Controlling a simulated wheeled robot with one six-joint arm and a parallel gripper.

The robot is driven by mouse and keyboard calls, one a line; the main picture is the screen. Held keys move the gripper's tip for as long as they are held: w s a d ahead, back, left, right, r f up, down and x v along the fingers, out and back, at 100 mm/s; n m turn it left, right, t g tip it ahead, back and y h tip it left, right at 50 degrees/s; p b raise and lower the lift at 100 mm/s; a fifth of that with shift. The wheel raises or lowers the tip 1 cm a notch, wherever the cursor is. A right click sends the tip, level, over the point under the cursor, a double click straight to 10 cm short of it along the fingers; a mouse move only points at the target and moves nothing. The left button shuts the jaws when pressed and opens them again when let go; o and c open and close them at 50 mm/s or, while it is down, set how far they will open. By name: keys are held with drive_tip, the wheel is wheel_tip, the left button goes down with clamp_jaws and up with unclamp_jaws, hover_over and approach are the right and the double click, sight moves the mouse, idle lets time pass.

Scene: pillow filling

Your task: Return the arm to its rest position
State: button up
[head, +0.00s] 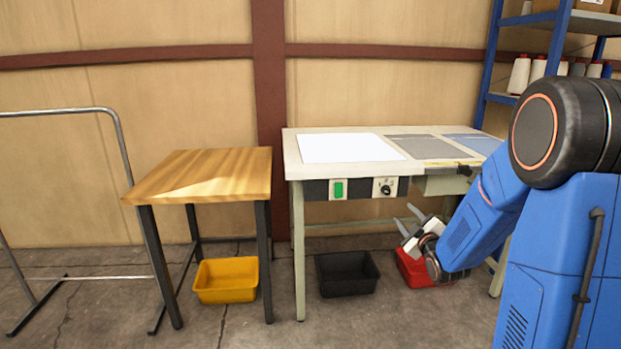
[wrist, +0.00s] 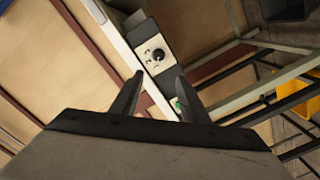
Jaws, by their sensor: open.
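My gripper (head: 408,223) is in front of the white-topped workbench, below the level of its top, with the blue arm reaching down from the right in the head view. Its two fingers are apart with nothing between them. In the wrist view my gripper (wrist: 158,90) shows both dark fingertips apart. Beyond them are the bench's control box with a black knob (wrist: 158,55) and a green switch (wrist: 176,103). The bench's front panel also shows in the head view, with the green switch (head: 338,189) and knob (head: 386,188).
The workbench (head: 290,157) carries a white sheet (head: 348,148) and grey and blue panels. A wooden table (head: 205,174) stands left of it. Yellow (head: 226,280), black (head: 346,274) and red (head: 411,272) bins sit on the floor. A metal rail (head: 60,112) is far left; a blue shelf (head: 492,60) stands at right.

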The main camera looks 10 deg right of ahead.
drive_tip(key=s+a+m+g, duration=0.3)
drive_tip(key=s+a+g, duration=0.1)
drive_tip(key=s, duration=1)
drive_tip(key=s+a+r+m+g, duration=0.1)
drive_tip(key=s+a+m+g, duration=0.2)
drive_tip(key=s, duration=1.2)
drive_tip(key=s+a+m+g, duration=0.4)
drive_tip(key=s+a+g, duration=0.1)
drive_tip(key=s, duration=1)
drive_tip(key=shift+s+r+g, duration=0.2)
drive_tip(key=shift+g, duration=0.3)
